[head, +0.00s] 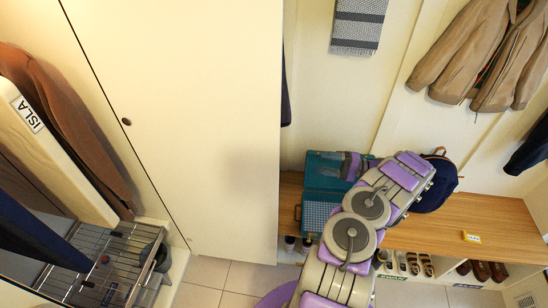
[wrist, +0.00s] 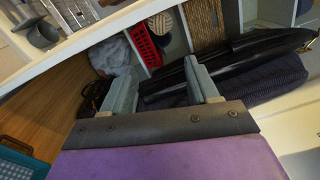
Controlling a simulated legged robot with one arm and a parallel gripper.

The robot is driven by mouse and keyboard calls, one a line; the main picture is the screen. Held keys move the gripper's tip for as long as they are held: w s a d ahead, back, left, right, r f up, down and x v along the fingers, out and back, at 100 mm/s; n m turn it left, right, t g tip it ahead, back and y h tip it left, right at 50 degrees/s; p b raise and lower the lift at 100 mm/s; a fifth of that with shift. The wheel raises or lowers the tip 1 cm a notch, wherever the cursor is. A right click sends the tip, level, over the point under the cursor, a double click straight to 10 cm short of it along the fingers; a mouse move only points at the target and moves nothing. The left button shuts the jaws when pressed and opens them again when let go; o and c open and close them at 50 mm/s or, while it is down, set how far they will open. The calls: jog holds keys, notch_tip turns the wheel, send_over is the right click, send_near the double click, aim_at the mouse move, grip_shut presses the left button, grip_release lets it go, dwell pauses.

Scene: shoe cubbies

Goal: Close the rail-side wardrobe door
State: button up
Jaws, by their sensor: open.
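In the head view, a large cream wardrobe door panel (head: 205,110) with a small dark knob (head: 126,121) near its left edge fills the centre-left. Left of it the wardrobe stands open, with a brown coat (head: 75,115), a dark navy garment (head: 38,240) and a pale board labelled ISLA (head: 50,150).
A wire basket (head: 75,262) sits low in the wardrobe. The wooden bench (head: 480,215) carries a teal case (head: 322,185) and a navy backpack (head: 440,185); shoes (head: 410,264) stand below. The wrist view shows a red basket (wrist: 147,46) and a long black object (wrist: 235,58). Tiled floor is at the bottom.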

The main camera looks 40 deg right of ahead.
aim_at(277, 158)
jog(key=x, duration=0.6)
jog(key=s+a+b+x, duration=0.1)
jog(key=x, duration=0.5)
jog(key=b+x, duration=0.1)
jog(key=x, duration=0.6)
jog(key=shift+s+a+r, duration=0.25)
jog(key=shift+a+r, duration=0.1)
jog(key=d, duration=0.3)
jog(key=shift+s+d+f, duration=0.1)
jog(key=shift+f, duration=0.25)
jog(key=c, duration=0.6)
jog(key=shift+c, duration=0.6)
jog(key=shift+s+a+r, duration=0.2)
jog(key=shift+a, duration=0.4)
grip_shut()
jog(key=shift+d, duration=0.1)
